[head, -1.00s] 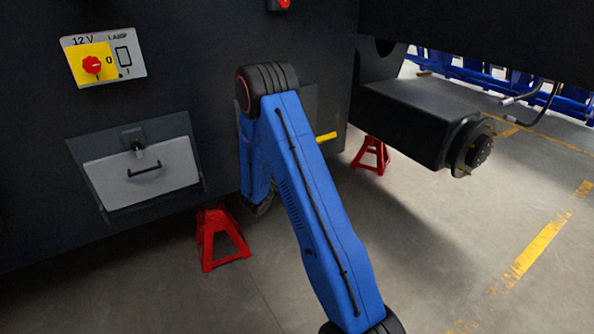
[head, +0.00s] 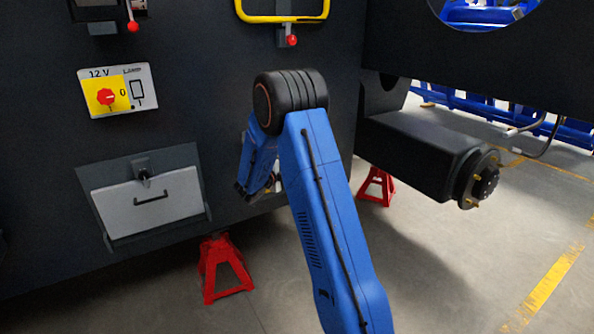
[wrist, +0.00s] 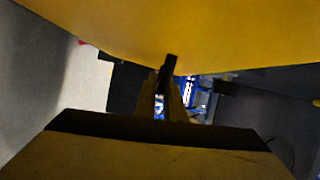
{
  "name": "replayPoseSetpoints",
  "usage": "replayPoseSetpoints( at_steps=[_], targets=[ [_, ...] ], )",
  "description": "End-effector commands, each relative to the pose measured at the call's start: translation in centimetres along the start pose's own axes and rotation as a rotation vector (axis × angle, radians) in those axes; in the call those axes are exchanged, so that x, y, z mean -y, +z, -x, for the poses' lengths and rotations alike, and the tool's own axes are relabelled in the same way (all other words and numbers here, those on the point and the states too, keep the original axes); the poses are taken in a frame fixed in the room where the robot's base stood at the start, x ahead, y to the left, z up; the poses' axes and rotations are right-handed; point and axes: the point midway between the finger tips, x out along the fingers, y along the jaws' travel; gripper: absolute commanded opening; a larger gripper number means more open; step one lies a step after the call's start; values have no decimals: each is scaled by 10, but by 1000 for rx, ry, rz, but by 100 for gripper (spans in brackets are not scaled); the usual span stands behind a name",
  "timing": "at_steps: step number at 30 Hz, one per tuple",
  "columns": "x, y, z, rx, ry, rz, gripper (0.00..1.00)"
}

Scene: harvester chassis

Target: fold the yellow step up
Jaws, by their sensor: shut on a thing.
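In the wrist view the yellow step (wrist: 150,30) fills the top as a broad, close surface, and its outline is cut off by the frame. My gripper (wrist: 168,88) is shut on the step, with its dark fingers reaching up to the yellow surface's lower edge. Another dull yellow surface lies across the bottom of that view; I cannot tell what it belongs to. In the head view my blue arm hides the gripper and the step.
A dark chassis wall carries a yellow tube loop (head: 283,18), a 12 V switch panel (head: 118,90) and a grey drawer-like box (head: 150,200). Red stands (head: 224,268) and (head: 376,187) are below. A black axle beam (head: 425,150) juts out right. Floor at right is open.

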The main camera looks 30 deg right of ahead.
Motion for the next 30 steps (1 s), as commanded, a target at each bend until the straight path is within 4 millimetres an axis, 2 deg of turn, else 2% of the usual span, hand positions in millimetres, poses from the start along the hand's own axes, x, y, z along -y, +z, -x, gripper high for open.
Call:
replayPoseSetpoints(
  at_steps=[7,22,23,24,25,30],
  targets=[
    [6,10,-4,1,-2,-4,0],
    [7,13,-4,3,-3,-6,0],
    [7,13,-4,3,-4,-6,14],
    [7,13,-4,3,-3,-5,24],
    [7,12,-4,3,-3,-5,28],
    [6,12,-4,1,-2,-4,28]
  ],
)
